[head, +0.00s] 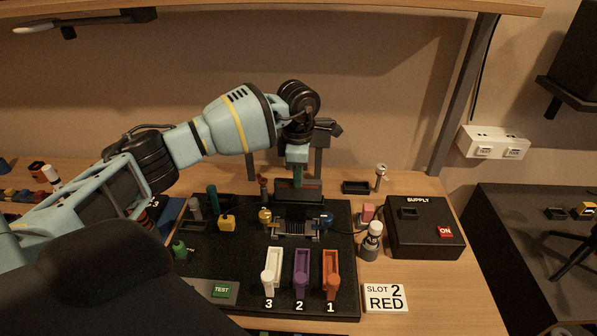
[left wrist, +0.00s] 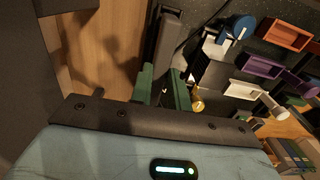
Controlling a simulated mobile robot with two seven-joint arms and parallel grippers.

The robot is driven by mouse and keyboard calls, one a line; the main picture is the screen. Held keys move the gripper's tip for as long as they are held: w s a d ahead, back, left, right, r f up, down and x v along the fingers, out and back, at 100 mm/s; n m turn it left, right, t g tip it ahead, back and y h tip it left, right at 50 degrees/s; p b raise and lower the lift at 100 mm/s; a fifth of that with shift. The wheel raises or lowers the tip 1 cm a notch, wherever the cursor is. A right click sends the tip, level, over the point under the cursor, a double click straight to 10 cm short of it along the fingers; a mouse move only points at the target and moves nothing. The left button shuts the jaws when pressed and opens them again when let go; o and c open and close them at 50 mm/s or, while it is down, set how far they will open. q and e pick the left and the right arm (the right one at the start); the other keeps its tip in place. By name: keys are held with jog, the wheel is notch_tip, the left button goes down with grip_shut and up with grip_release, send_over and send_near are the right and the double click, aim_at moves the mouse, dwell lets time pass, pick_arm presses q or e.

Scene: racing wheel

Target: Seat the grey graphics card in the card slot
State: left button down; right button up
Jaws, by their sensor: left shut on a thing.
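My left gripper (head: 298,181) reaches down over the back of the black board (head: 240,262). In the left wrist view its green fingers (left wrist: 163,88) are shut on a dark grey slab, which looks like the graphics card (left wrist: 172,38). In the head view a dark block with a reddish strip (head: 298,190) lies just below the fingers. I cannot tell whether the card touches the board, and the card slot is not clearly visible. My right gripper is not in view.
White (head: 272,268), purple (head: 302,272) and orange (head: 331,272) holders line the board's front. A metal fixture (head: 296,228) with yellow and blue knobs stands behind them. The black supply box (head: 424,228) and a "SLOT 2 RED" sign (head: 386,298) are at right.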

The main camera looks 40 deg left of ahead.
pick_arm(q)
jog(key=shift+f, duration=0.8)
jog(key=c, duration=1.3)
grip_release()
jog(key=shift+o, duration=0.2)
jog(key=shift+r+b, duration=0.3)
jog(key=shift+r, duration=3.6)
